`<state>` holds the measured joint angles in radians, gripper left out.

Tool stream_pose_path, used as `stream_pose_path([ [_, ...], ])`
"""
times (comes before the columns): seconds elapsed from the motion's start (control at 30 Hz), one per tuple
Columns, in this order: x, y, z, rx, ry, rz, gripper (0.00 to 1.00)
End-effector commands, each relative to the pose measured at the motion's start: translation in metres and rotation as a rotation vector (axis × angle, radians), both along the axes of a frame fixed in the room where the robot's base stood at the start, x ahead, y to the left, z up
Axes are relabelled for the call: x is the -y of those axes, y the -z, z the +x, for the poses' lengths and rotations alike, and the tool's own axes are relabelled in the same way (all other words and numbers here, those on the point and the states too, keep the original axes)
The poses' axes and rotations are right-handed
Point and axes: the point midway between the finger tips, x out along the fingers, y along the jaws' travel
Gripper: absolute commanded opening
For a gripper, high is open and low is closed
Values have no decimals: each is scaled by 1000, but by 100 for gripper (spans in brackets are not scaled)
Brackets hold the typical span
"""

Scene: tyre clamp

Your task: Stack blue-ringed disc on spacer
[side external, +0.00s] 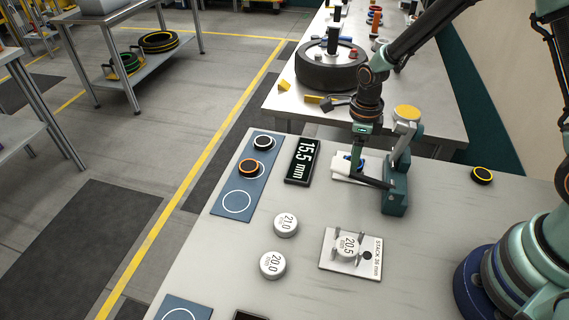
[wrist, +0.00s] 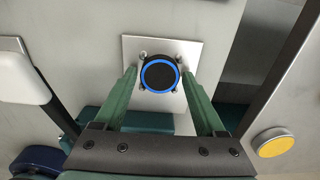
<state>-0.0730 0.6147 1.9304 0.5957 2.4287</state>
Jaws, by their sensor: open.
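The blue-ringed disc (wrist: 160,75) is black with a blue rim and sits among small posts on a white square plate (wrist: 188,47). My gripper (wrist: 161,82) is open, with one green finger on each side of the disc. I cannot tell whether the fingers touch it. In the side view my gripper (side external: 362,155) is low over that plate, and the disc is mostly hidden. The white spacer marked 20.5 (side external: 347,246) sits between posts on the plate labelled STACK (side external: 334,263), nearer the camera.
Loose white spacers marked 21.0 (side external: 286,225) and 20.0 (side external: 272,265) lie left of the stack plate. A blue tray (side external: 222,209) holds two discs. A display (side external: 302,161) reads 15.5 mm. A teal stand with a yellow-topped post (side external: 406,113) is close beside my gripper. A yellow-ringed disc (side external: 482,174) lies right.

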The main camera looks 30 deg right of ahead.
Motion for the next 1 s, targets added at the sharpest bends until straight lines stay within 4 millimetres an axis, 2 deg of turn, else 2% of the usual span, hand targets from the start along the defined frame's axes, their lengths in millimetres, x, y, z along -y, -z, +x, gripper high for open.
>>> stream_pose_path([
  [0.07,0,0,0,0,0,0,72],
  [0.1,0,0,0,0,0,0,69],
  [0.27,0,0,0,0,0,0,7],
  [0.3,0,0,0,0,0,0,5],
  [0.53,0,-5,0,0,0,0,5],
  [1.0,0,-39,0,1,0,0,5],
])
